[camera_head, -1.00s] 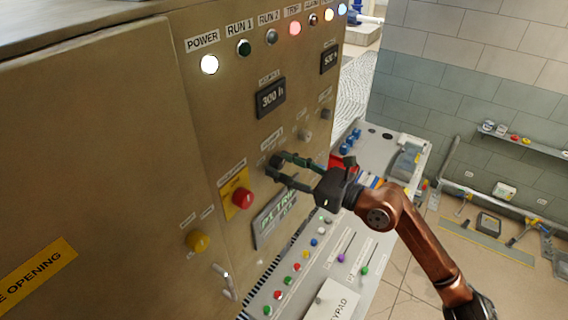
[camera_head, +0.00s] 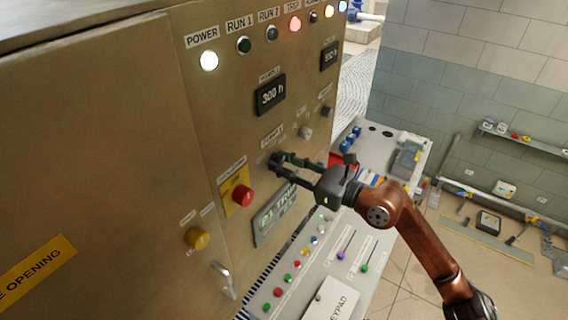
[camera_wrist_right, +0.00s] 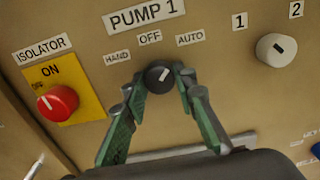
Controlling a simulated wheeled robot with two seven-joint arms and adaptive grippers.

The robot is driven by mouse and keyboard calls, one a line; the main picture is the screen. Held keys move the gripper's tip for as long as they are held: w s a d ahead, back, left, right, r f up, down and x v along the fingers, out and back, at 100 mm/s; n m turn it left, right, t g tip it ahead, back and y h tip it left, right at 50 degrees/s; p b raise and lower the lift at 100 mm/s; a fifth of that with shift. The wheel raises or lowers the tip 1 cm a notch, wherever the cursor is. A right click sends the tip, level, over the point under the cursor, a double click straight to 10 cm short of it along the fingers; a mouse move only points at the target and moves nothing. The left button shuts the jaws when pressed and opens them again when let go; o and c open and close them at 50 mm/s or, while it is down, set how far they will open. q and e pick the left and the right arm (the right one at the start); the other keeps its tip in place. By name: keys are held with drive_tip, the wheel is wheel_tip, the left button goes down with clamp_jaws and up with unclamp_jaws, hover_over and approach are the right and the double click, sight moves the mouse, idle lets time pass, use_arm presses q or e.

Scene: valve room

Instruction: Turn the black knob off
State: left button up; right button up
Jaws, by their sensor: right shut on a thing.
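The black knob (camera_wrist_right: 158,77) sits under the PUMP 1 label (camera_wrist_right: 147,17), with HAND, OFF and AUTO marked around it. Its white line slants up and right, toward the AUTO side. My right gripper (camera_wrist_right: 161,82) is shut on the knob, with one green finger on each side of it. In the head view, my right gripper (camera_head: 277,161) reaches the cabinet front from the right, and its fingertips largely hide the knob. My left gripper is not in view.
The red ISOLATOR knob (camera_wrist_right: 58,103) on its yellow plate is left of the black knob. A pale selector knob (camera_wrist_right: 276,48) is to the right. A display (camera_head: 275,213) and a console with buttons and a keypad (camera_head: 332,301) lie below.

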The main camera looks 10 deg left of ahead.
drive_tip(key=n+b, duration=0.2)
drive_tip(key=b, duration=0.1)
drive_tip(key=n+b, duration=0.2)
drive_tip(key=b, duration=0.2)
drive_tip(key=n+b, duration=0.2)
drive_tip(key=b, duration=0.2)
drive_tip(key=shift+w+f+n, duration=0.1)
drive_tip(key=shift+f+n, duration=0.2)
drive_tip(key=shift+r+n+b, duration=0.25)
drive_tip(key=shift+n+b, duration=0.95)
drive_tip(key=shift+b, duration=0.25)
drive_tip(key=o, duration=1.2)
drive_tip(key=shift+c, duration=0.2)
drive_tip(key=shift+d, duration=0.1)
drive_tip(key=v, duration=1.2)
